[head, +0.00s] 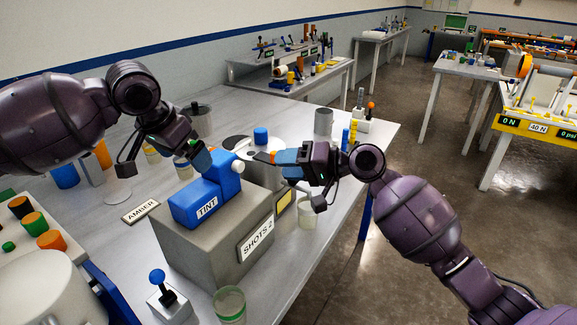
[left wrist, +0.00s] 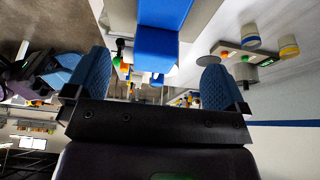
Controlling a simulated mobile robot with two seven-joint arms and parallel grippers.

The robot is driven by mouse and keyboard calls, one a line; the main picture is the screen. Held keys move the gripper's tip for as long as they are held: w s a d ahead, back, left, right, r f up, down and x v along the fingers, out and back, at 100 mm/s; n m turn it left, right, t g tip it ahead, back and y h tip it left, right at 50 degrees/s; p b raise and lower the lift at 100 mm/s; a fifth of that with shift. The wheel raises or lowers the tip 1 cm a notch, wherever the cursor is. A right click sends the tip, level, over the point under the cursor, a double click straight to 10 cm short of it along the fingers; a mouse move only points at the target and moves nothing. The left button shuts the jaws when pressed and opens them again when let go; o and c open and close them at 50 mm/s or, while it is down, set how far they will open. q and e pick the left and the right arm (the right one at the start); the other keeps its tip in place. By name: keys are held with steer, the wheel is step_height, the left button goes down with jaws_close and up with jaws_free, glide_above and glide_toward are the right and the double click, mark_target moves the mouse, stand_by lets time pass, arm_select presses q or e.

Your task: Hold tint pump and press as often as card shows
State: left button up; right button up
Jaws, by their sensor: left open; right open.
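The blue tint pump (head: 205,203), labelled TINT, sits on a grey block (head: 190,245). Its white round knob (head: 237,167) faces right. The card (head: 256,241) on the block's front appears to read SHOTS 2. My left gripper (head: 203,163) is open at the pump's upper rear. In the left wrist view the blue pump body (left wrist: 158,45) shows between the spread fingers, with gaps on both sides. My right gripper (head: 280,157) is open, pointing left toward the knob and apart from it. Its far fingertip is hard to make out.
An AMBER sign (head: 141,211) lies left of the block. A blue-knobbed lever (head: 158,277) and a clear cup (head: 229,304) stand in front. A pale cup (head: 307,213) is below my right gripper.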

mark_target(207, 182)
arm_select(q)
steer(key=shift+f, duration=0.15)
steer(key=x, duration=1)
steer(key=shift+w+d+f, duration=0.1)
steer(key=shift+d+f, duration=0.05)
steer(key=shift+f, duration=0.05)
arm_select(e)
steer(key=shift+s, duration=0.2)
arm_select(q)
steer(key=c, duration=1.2)
arm_select(e)
jaws_close()
